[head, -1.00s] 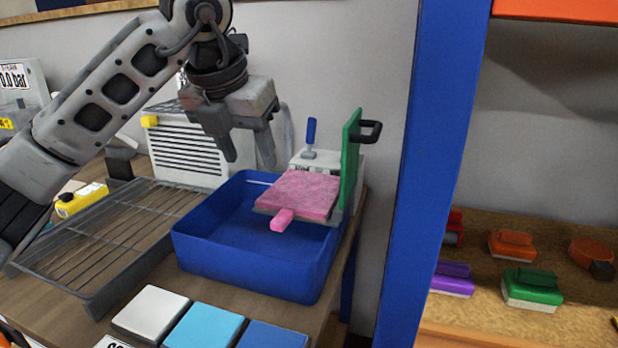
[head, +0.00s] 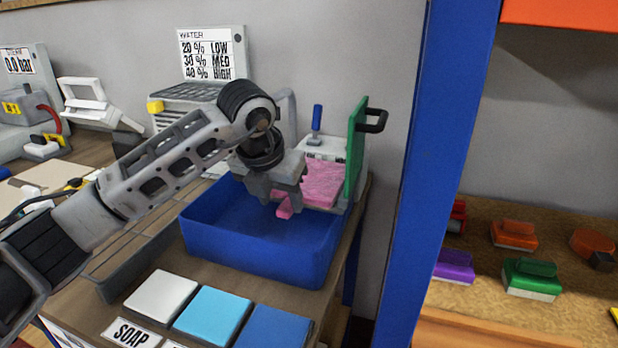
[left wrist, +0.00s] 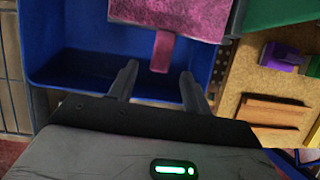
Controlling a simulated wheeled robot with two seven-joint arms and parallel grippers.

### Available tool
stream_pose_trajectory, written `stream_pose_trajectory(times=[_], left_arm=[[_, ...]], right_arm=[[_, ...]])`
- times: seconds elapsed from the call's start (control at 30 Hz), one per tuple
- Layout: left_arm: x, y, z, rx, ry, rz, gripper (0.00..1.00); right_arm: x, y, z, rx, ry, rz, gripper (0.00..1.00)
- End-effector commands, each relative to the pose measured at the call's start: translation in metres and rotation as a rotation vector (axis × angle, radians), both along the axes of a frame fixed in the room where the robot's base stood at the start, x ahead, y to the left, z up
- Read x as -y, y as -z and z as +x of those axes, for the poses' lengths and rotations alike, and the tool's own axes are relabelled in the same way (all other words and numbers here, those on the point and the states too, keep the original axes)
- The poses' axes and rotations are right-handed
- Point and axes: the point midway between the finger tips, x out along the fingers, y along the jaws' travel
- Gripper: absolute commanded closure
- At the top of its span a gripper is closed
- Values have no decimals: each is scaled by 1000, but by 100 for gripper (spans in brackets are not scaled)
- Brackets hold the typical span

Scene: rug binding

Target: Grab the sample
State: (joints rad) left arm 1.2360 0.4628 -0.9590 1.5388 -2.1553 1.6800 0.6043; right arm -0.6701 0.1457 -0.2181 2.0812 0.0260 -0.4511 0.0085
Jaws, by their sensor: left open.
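The sample is a pink textured square (head: 322,183) with a small pink tab (head: 285,208) at its front edge. It lies on the machine's plate, over the back right part of a blue bin (head: 255,257). My left gripper (head: 283,200) is open, at the tab, and partly covers the sample's left side. In the left wrist view the tab (left wrist: 161,52) lies between and just beyond the open fingertips (left wrist: 158,78). I cannot tell whether a finger touches it. My right gripper is not in view.
A green lid (head: 356,148) with a black handle stands upright at the sample's right. A blue post (head: 430,170) rises farther right. White, light blue and blue pads (head: 213,314) lie in front of the bin. A shelf of coloured brushes (head: 530,278) is at the right.

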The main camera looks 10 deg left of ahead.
Motion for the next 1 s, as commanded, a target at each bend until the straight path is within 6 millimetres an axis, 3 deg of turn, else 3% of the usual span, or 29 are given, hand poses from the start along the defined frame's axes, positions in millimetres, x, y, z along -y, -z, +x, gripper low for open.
stream_pose_trajectory(times=[0.17,0.4,0.43,0.6,1.0], left_arm=[[2,17,7,1,0,0,51],[2,20,9,2,0,0,51],[2,20,9,2,0,0,54],[2,20,8,2,0,0,100],[2,15,9,5,-1,-2,100]], right_arm=[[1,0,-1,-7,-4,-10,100],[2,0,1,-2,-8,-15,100],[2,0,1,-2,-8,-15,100],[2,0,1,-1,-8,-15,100],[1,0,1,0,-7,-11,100]])
